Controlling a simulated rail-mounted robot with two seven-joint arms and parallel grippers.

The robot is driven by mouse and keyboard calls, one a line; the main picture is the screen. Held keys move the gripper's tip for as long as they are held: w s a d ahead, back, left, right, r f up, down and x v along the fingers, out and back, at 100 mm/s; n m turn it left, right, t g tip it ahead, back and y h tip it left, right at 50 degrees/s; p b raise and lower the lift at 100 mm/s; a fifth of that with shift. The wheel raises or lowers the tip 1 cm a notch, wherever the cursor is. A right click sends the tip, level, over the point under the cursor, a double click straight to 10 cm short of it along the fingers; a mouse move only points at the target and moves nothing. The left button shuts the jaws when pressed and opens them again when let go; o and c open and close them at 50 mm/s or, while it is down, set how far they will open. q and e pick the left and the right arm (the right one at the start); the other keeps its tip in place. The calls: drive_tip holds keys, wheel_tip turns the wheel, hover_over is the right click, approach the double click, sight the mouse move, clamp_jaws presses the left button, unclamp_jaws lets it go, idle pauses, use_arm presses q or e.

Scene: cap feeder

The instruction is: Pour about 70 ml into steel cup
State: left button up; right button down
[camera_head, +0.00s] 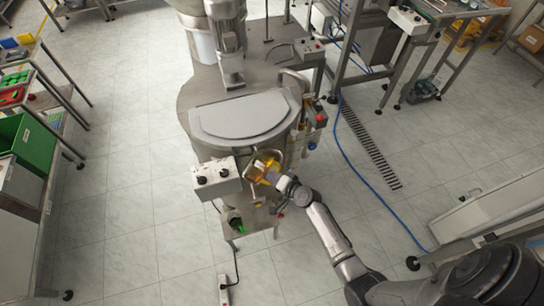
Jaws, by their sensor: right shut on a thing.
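My right arm reaches up from the lower right, and its gripper (275,182) is at the front of the round steel machine. It is shut on a small amber-yellow thing (262,167), which looks like a vessel with yellow contents. Its exact shape and tilt are too small to tell. I cannot make out a steel cup for sure; the gripper and the machine parts around it may hide it. My left gripper is not in view.
The round steel machine (204,146) has a flat grey lid (240,115). A grey control box (215,178) stands left of my gripper, with a green thing (236,224) below. A green bin (32,142) is far left. A blue cable (365,180) crosses open floor at right.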

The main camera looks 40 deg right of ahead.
drive_tip(key=shift+r, duration=0.2)
idle(0.9)
drive_tip(key=shift+w+d+r+m+y+p, duration=0.1)
drive_tip(key=shift+d+m+y+p, duration=0.05)
drive_tip(key=shift+m+y+p, duration=0.2)
drive_tip(key=shift+d+r, duration=0.1)
drive_tip(key=shift+r, duration=0.05)
idle(0.9)
